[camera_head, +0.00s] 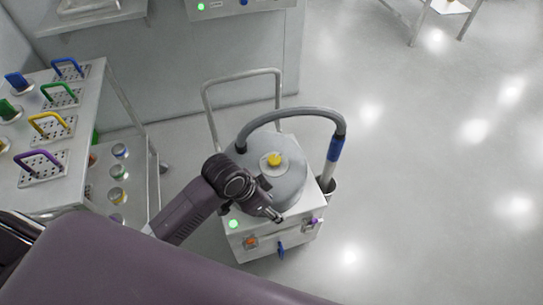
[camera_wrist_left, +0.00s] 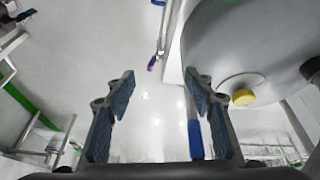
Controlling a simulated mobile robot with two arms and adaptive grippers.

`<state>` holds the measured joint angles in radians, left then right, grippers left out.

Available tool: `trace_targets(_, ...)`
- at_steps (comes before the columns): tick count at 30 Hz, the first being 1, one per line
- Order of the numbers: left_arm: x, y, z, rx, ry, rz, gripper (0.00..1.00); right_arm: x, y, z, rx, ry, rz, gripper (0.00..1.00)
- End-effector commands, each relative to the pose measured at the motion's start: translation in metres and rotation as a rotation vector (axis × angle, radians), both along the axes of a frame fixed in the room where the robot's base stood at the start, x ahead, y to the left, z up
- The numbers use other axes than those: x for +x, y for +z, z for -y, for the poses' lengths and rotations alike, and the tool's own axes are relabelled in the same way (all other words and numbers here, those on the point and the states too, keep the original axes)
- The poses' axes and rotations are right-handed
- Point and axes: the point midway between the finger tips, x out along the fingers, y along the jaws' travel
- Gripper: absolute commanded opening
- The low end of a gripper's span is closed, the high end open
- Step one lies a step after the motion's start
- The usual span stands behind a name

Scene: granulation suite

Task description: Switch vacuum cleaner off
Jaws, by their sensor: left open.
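The vacuum cleaner (camera_head: 287,190) stands on the floor, a pale boxy base with a round grey drum and a yellow cap (camera_head: 273,159). Its front has a lit green lamp (camera_head: 233,224), an orange control (camera_head: 251,242), a blue lever (camera_head: 280,248) and a purple control (camera_head: 316,222). My left gripper (camera_head: 275,215) is above the front of the base, beside the drum. In the left wrist view its fingers (camera_wrist_left: 162,80) are open and empty; the drum (camera_wrist_left: 225,45) and yellow cap (camera_wrist_left: 243,98) show at right, a purple part (camera_wrist_left: 152,62) ahead. My right gripper is not in view.
A grey hose (camera_head: 318,112) with a blue cuff arches over the drum's right side. A push handle (camera_head: 240,80) rises behind. A trolley (camera_head: 90,150) with colored-handled racks stands at left. A wall cabinet (camera_head: 200,60) is behind.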

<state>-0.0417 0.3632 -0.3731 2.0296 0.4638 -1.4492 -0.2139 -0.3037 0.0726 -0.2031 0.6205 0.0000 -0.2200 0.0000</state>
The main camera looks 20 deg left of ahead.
Motion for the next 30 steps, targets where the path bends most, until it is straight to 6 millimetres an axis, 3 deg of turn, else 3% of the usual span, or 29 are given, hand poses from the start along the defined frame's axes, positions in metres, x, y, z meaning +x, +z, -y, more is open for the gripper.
trace_targets(7, 0.059, 0.006, -0.013, 0.020, -0.144, 0.011, 0.49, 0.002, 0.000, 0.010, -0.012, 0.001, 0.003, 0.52)
trace_targets(15, 0.136, 0.031, -0.065, 0.043, -0.207, 0.017, 0.49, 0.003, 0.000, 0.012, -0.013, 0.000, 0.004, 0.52)
trace_targets(19, 0.154, 0.042, -0.081, 0.042, -0.205, 0.020, 0.49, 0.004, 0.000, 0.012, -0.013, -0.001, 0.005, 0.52)
trace_targets(23, 0.160, 0.043, -0.085, 0.039, -0.203, 0.022, 0.49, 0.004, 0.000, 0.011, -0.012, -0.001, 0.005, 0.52)
trace_targets(30, 0.167, 0.011, -0.074, 0.037, -0.202, 0.020, 0.49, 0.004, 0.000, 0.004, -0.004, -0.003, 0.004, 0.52)
